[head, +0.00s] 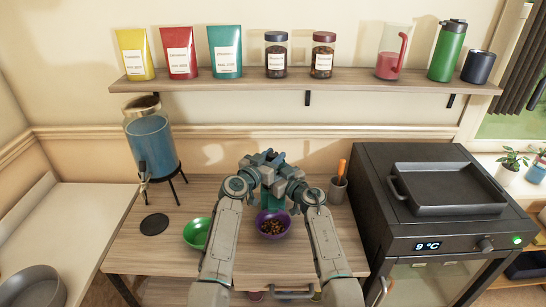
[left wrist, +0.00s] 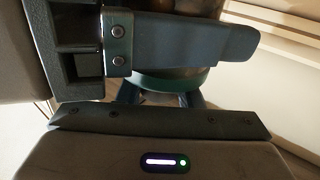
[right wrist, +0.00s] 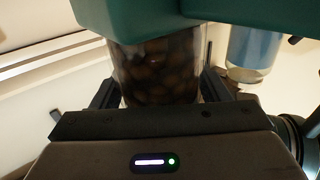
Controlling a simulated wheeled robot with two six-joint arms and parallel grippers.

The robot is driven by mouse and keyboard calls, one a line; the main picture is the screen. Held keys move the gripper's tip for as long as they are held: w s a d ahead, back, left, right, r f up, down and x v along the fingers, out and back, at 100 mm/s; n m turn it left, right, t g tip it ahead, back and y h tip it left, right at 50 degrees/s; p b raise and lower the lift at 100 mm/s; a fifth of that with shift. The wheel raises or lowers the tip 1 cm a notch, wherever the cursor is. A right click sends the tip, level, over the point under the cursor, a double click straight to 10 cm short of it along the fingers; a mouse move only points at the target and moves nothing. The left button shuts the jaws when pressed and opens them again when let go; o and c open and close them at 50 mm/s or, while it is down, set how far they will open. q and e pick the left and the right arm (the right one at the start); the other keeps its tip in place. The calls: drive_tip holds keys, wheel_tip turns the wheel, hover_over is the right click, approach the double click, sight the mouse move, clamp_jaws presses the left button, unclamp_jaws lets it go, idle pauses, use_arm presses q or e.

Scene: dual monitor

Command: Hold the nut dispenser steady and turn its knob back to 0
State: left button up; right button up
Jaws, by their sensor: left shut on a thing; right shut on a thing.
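The nut dispenser (head: 271,198) has a teal lower body and a clear jar of brown nuts. In the head view it is mostly hidden behind my grippers. My right gripper (head: 281,168) is shut on the clear jar; its fingers lie on both sides of the nuts (right wrist: 155,75) in the right wrist view. I cannot tell whether this part is the knob; no dial mark shows. A bolted grey-blue finger crosses close in front in the left wrist view.
A purple bowl (head: 272,229) with nuts stands in front of the dispenser. A green bowl (head: 197,233), a black coaster (head: 155,224) and a blue drink jar (head: 150,146) are to the left. A dark cup (head: 337,191) and a black oven (head: 440,235) are to the right.

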idle(0.3)
use_arm(q)
drive_tip(key=o, duration=1)
drive_tip(key=shift+c, duration=0.2)
drive_tip(key=v, duration=1.2)
